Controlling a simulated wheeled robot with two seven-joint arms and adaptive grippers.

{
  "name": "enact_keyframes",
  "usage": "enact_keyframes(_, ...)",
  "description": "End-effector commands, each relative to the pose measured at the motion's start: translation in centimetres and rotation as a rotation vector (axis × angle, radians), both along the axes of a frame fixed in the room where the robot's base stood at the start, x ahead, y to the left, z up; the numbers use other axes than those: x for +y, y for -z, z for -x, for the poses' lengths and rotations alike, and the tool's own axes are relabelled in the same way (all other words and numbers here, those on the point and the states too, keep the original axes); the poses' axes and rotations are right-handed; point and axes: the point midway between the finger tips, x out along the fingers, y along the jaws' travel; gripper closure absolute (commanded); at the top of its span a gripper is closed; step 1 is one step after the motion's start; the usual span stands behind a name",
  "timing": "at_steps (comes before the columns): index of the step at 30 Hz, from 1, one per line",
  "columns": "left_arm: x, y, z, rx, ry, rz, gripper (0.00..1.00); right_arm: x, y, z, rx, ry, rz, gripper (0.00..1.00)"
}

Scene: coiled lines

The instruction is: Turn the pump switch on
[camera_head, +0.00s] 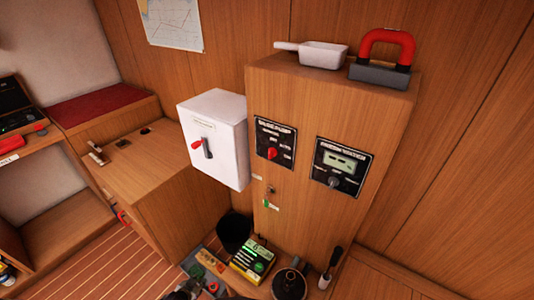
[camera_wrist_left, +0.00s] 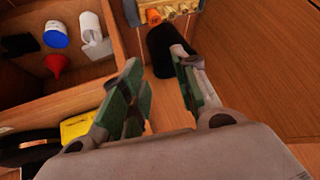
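The pump switch panel (camera_head: 275,142) is a black plate on the front of a wooden cabinet, in the head view's middle. Its small lettering is only partly legible, and its red knob (camera_head: 272,153) points slightly up. My left gripper shows only partly at the bottom edge of the head view (camera_head: 190,290), low and left of the panel, apart from it. In the left wrist view my left gripper (camera_wrist_left: 156,68) has its green-padded fingers spread with nothing held between them. The panel is not in the wrist view. My right gripper is not in view.
A white box (camera_head: 217,140) with a red-tipped lever juts out left of the panel. A display panel (camera_head: 341,168) with a grey knob is on its right. A black bin (camera_head: 233,232), a green-labelled box (camera_head: 252,262) and other items crowd the cabinet's foot.

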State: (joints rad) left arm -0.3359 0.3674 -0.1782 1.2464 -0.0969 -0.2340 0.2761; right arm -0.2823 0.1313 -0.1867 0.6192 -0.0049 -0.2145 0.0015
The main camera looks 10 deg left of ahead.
Motion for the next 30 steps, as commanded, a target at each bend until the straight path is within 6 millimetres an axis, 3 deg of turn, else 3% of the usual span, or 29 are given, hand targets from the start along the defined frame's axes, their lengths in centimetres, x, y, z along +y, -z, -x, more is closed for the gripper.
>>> enact_keyframes(6, -1.2, -6.6, -5.3, -0.129, 0.020, 0.028, 0.70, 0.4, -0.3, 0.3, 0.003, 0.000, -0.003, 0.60)
enact_keyframes(15, -3.8, -16.3, -10.9, -0.295, 0.055, 0.079, 0.70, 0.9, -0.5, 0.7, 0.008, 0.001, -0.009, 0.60)
enact_keyframes(24, -7.4, -26.7, -14.5, -0.454, 0.105, 0.144, 0.70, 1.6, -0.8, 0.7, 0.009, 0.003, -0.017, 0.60)
enact_keyframes(30, -10.1, -33.8, -15.7, -0.555, 0.145, 0.196, 0.70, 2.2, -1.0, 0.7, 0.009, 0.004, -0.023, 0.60)
